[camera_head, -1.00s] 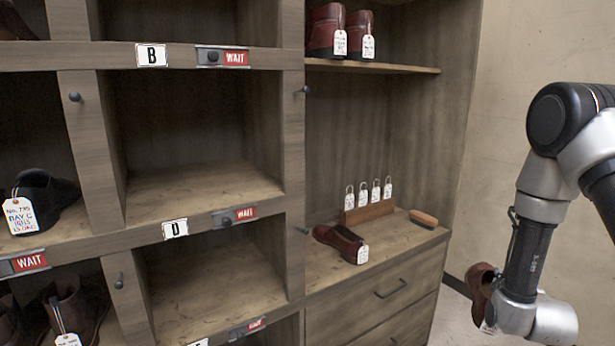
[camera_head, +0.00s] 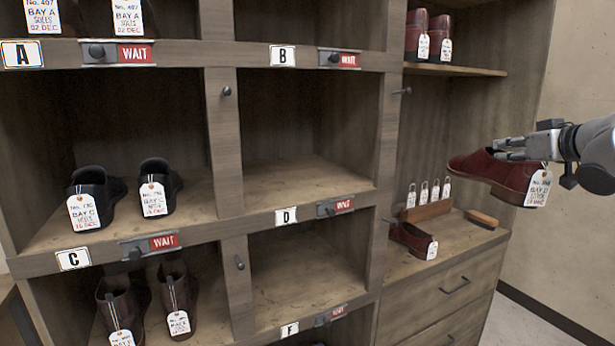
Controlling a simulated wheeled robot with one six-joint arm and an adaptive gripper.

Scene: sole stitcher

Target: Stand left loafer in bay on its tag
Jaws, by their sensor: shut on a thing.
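My gripper (camera_head: 505,149) is shut on a dark red shoe (camera_head: 490,172), probably the loafer, and holds it in the air at the right, in front of the side alcove. Its toe points left and a white tag (camera_head: 538,188) hangs at its heel; the tag's bay letter is too small to read. A similar dark red shoe (camera_head: 408,236) with a tag lies on the counter below. Bay D (camera_head: 300,180) and bay F (camera_head: 300,275) look empty. Bay C holds two black shoes (camera_head: 95,190) with tags.
A wooden rack of small tags (camera_head: 427,210) and a brush (camera_head: 482,218) stand on the counter (camera_head: 455,250). Upright dividers (camera_head: 390,150) separate the bays from the alcove. Red WAIT signs (camera_head: 343,206) line the shelf edges. Tagged red boots (camera_head: 428,38) stand on the upper shelf.

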